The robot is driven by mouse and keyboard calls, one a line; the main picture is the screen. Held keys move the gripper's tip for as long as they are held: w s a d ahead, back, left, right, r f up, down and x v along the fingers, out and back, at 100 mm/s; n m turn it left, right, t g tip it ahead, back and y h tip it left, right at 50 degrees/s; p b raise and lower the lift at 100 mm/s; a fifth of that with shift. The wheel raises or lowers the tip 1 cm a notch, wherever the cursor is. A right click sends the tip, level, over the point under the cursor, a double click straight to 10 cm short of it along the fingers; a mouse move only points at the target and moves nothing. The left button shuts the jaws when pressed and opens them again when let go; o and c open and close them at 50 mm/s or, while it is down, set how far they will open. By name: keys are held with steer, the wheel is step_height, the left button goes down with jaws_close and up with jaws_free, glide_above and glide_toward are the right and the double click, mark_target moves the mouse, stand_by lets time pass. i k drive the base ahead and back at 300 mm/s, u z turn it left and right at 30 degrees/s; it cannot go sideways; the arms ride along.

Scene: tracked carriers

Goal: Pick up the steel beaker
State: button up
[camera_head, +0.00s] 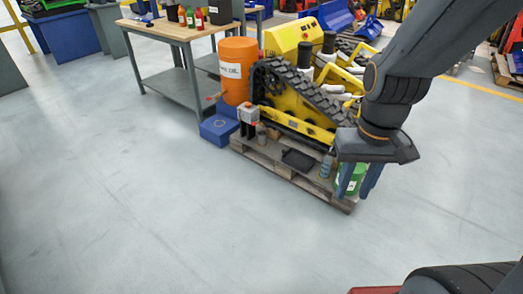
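My gripper (356,193) hangs fingers down at the right front end of the wooden pallet (322,195). Its two blue-grey fingers are apart. A green can with a white label (351,184) shows between and behind them; I cannot tell if they touch it. A small grey cylinder (261,133) stands on the pallet's left part and may be the steel beaker, but it is too small to be sure. A slim grey-blue container (326,166) stands just left of my gripper.
A yellow tracked carrier (300,100) fills the pallet's rear. A black tray (298,160) lies at its front edge. An orange drum (238,68) stands above a blue box (220,130) to the left. A workbench (165,30) stands behind. The floor in front is clear.

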mark_target(262, 138)
steer(key=u, duration=0.5)
steer(key=i, duration=0.55)
steer(key=u, duration=0.45)
steer(key=i, duration=1.45)
steer(key=z, duration=1.15)
steer(key=i, duration=0.4)
steer(key=z, duration=0.4)
